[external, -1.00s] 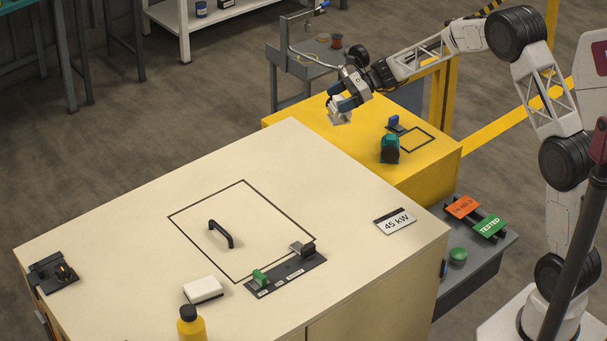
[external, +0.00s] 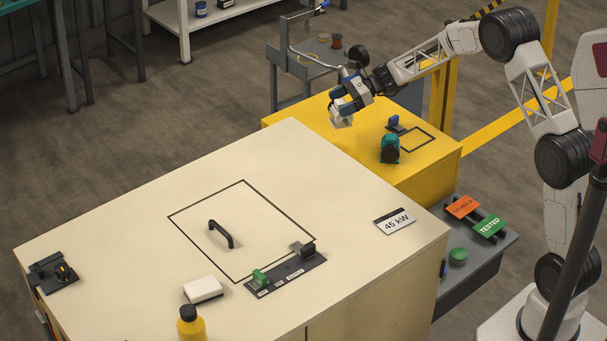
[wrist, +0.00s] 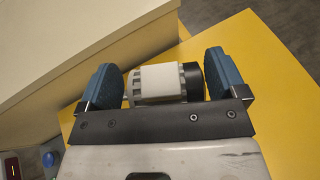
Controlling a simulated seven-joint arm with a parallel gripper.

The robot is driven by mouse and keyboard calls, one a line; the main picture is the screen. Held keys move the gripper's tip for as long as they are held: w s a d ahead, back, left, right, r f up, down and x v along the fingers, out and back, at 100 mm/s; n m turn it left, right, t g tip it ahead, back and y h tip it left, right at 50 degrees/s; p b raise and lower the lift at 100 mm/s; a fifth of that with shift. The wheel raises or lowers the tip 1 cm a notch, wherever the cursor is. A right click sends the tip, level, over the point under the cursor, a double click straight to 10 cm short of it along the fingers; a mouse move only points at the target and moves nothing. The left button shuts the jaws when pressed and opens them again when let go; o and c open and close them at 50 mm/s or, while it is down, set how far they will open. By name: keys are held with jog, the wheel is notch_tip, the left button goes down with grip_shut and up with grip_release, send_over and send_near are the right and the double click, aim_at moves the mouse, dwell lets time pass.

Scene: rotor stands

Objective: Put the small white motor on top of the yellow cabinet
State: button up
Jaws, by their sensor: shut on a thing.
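The small white motor (wrist: 160,82) is held between the two blue finger pads of my gripper (wrist: 163,80) in the wrist view. It has a white body with a black end piece. In the external view the motor (external: 341,121) hangs just below my gripper (external: 345,108), over the far left part of the yellow cabinet (external: 425,185). Yellow surface (wrist: 250,70) shows beneath the motor in the wrist view. I cannot tell whether the motor touches the cabinet top.
The large cream cabinet (external: 120,240) is in front, close to the yellow one. A grey cart (external: 300,65) stands behind.

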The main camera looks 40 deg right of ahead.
aim_at(340, 122)
jog(key=shift+f, duration=1.8)
jog(key=shift+f, duration=1.9)
jog(key=o, duration=1)
jog(key=shift+f, duration=0.15)
jog(key=v, duration=1.2)
